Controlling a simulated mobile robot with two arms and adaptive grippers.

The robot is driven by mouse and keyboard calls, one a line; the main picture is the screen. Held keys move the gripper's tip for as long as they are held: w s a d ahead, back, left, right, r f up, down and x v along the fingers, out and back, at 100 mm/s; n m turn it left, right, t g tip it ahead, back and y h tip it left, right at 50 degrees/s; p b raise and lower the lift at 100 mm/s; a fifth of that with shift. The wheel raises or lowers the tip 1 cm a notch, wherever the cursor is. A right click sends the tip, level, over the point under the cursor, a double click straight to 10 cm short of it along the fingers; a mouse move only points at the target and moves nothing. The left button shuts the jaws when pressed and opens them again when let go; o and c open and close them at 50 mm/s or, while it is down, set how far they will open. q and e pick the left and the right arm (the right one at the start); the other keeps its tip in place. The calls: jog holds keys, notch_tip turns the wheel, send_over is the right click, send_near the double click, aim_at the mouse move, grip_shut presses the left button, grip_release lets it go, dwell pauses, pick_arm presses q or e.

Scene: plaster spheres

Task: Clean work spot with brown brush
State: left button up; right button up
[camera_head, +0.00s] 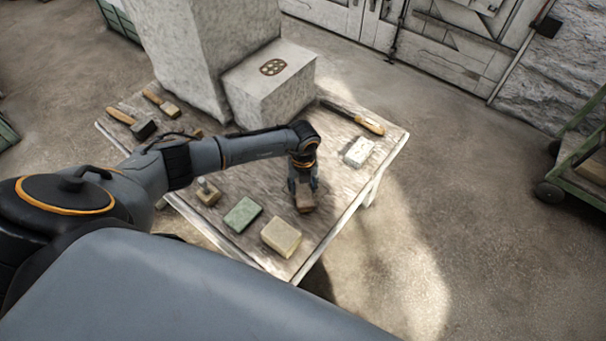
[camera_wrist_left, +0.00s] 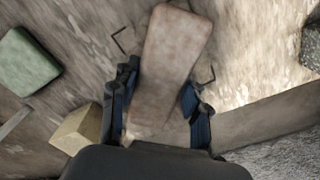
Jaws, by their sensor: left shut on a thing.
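My left gripper (camera_head: 303,190) points down at the right part of the worn wooden table (camera_head: 330,210). It is shut on a brown block-like brush (camera_head: 304,203), low at the tabletop. I cannot tell whether the brush touches the wood. In the left wrist view the brush (camera_wrist_left: 176,62) sits between the two dark fingers, its long brown face showing and its bristles not visible. The table surface around it is streaked and pale in places. No clearly marked work spot stands out. My right gripper is not in view.
A green block (camera_head: 242,214) and a beige block (camera_head: 281,237) lie left of the gripper. A white block (camera_head: 358,152) and a wooden-handled tool (camera_head: 368,125) lie to the right. Stone blocks (camera_head: 270,95) stand at the back. Brushes (camera_head: 144,129) lie at the left.

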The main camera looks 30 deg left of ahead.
pick_arm(q)
jog(key=shift+w+a+b, duration=0.55)
jog(key=shift+w+a, duration=0.05)
jog(key=shift+w, duration=0.25)
jog(key=shift+w+a+b, duration=0.65)
jog(key=shift+w+b, duration=0.2)
jog(key=shift+s+d+r+p, duration=0.25)
jog(key=shift+s+d+p, duration=0.15)
jog(key=shift+s+p, duration=0.35)
jog(key=shift+s+d+f+p, duration=0.1)
jog(key=shift+s+d+p, duration=0.75)
jog(key=shift+p, duration=0.25)
jog(key=shift+s+d, duration=0.1)
jog(key=shift+s, duration=0.1)
jog(key=shift+f, duration=0.1)
jog(key=shift+w, duration=0.1)
jog(key=shift+w+a+r, duration=0.7)
jog(key=shift+w, duration=0.15)
